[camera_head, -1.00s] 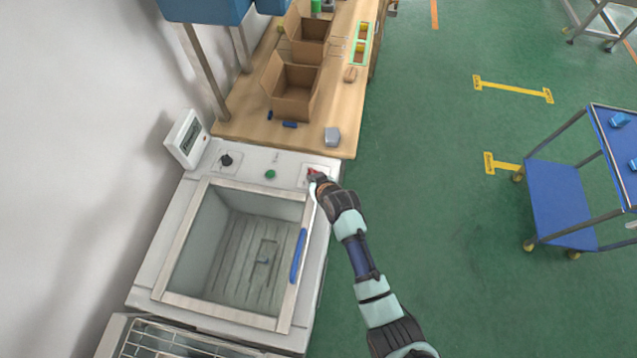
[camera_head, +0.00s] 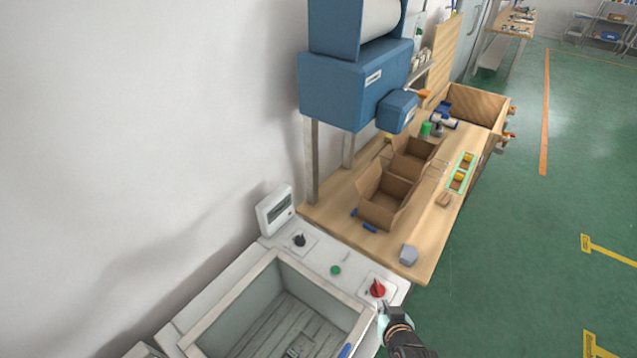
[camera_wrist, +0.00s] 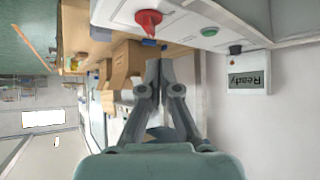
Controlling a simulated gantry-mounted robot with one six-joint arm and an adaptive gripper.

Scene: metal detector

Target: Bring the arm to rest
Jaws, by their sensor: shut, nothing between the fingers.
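My gripper (camera_head: 388,312) is at the lower edge of the head view, just below the red knob (camera_head: 377,288) on the metal detector's white top panel (camera_head: 318,262). In the wrist view my gripper (camera_wrist: 158,66) shows its two fingers closed together with nothing between them. The red knob (camera_wrist: 148,20) appears beyond the fingertips there, apart from them. The rest of my arm is mostly cut off at the bottom of the head view.
The panel also has a green button (camera_head: 336,270), a black knob (camera_head: 300,240) and a display box (camera_head: 275,210), which reads "Ready" in the wrist view. A wooden bench (camera_head: 425,235) with open cardboard boxes (camera_head: 385,197) stands behind. Green floor (camera_head: 500,270) is clear at right.

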